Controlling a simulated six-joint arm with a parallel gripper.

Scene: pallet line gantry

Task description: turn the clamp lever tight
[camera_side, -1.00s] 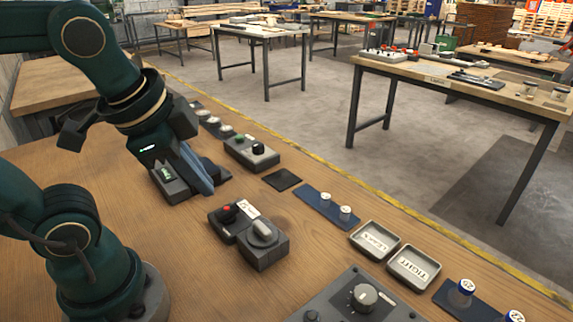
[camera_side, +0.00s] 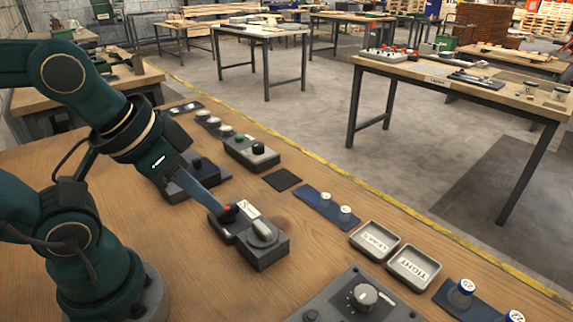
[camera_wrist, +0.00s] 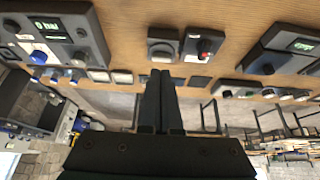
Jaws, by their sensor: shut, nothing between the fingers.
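A lever with a red end (camera_side: 229,210) sits on a small dark block in the side view; I take it to be the clamp lever. It also shows in the wrist view (camera_wrist: 205,47). My gripper (camera_side: 219,209) is shut and empty, pointing down at the red-ended lever's block. Its tips look close to the lever, but I cannot tell whether they touch. In the wrist view my shut fingers (camera_wrist: 160,74) end just below the two blocks.
Trays marked LEAKS (camera_side: 374,241) and TIGHT (camera_side: 413,267) stand to the right. A blue mat (camera_side: 326,205) with white-capped pieces lies behind. A grey dial panel (camera_side: 345,301) is at the front.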

